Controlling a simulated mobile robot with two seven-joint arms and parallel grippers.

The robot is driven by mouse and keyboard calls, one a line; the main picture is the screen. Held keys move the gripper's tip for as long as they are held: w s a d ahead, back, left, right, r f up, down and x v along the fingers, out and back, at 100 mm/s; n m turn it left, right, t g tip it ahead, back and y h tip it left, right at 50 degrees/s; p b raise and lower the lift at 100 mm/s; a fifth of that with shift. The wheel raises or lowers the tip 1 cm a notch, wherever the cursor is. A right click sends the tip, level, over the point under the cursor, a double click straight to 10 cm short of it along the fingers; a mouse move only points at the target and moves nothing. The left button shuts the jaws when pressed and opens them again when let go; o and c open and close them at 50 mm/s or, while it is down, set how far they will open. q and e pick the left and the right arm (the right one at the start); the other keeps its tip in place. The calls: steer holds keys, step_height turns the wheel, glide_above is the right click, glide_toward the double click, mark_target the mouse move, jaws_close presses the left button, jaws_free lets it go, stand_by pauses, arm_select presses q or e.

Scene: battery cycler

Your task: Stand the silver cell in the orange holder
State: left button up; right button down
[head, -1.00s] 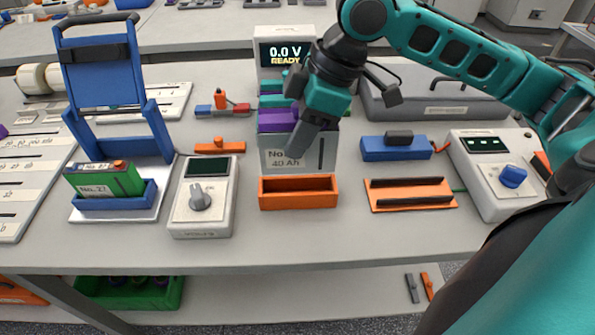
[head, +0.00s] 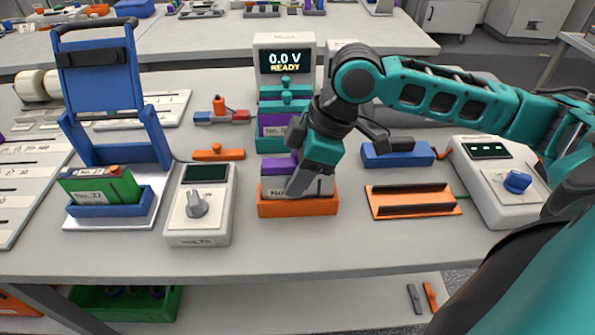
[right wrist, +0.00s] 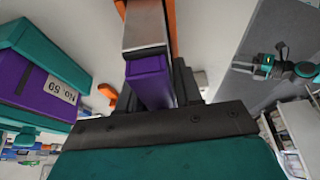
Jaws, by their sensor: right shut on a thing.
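The silver cell (head: 327,187) has a purple top (head: 277,166) and a partly covered label. It is upright at the orange holder (head: 297,208), its lower part hidden behind the holder's front wall. I cannot tell whether it touches the bottom. My right gripper (head: 306,181) is shut on the cell from above, one finger across its front face. In the right wrist view the cell's silver side (right wrist: 146,24) and purple end (right wrist: 150,82) show between the fingers, with an orange strip of the holder beyond. My left gripper does not show in the head view.
A grey meter (head: 200,205) is left, an orange tray (head: 413,201) right. The bench front is clear.

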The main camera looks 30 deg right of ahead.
steer(key=c, duration=0.8)
jaws_free()
steer(key=shift+o, duration=0.2)
steer(key=shift+r, duration=0.1)
steer(key=p+v, duration=0.2)
steer(key=v, duration=1)
steer(key=shift+a, duration=0.1)
